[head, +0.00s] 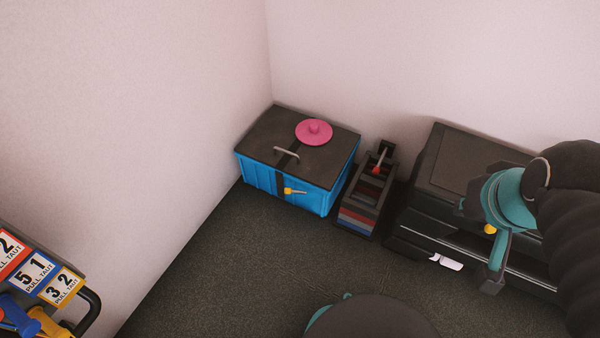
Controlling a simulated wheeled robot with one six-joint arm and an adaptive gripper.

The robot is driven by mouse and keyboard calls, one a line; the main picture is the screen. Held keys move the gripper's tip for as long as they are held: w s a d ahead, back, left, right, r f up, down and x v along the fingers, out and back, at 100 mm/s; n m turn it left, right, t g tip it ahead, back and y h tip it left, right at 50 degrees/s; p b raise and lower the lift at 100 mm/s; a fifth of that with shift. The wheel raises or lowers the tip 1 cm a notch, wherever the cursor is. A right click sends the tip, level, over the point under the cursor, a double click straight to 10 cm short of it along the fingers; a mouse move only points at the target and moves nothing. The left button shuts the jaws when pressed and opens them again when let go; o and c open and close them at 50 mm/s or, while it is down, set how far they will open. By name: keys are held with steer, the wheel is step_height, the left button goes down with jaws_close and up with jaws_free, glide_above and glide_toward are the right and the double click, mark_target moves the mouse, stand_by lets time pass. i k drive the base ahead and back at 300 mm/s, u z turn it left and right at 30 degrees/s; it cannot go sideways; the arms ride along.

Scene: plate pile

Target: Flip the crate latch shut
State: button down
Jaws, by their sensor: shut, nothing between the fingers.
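The blue crate (262,181) stands against the walls in the corner with its dark lid (265,135) down on it. On its front face, under a dark strip, is a latch (290,191) with a yellow part and a thin pale lever that points right, roughly level. Whether the latch is engaged is too small to tell. My gripper (494,278) is at the right, in front of the dark cabinet, well apart from the crate. It is shut and empty, partly hidden by my arm.
A pink round disc with a knob (314,131) lies on the lid near a pale handle (288,152). A dark narrow box with a red-knobbed lever (376,169) stands right of the crate, then the dark cabinet (455,165). Numbered panels (35,270) are lower left. Floor before the crate is clear.

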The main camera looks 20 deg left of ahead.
mark_target(288, 190)
steer(key=u, duration=0.55)
steer(key=k, duration=1.35)
steer(key=u, duration=0.6)
steer(key=i, duration=1.2)
steer(key=u, duration=0.75)
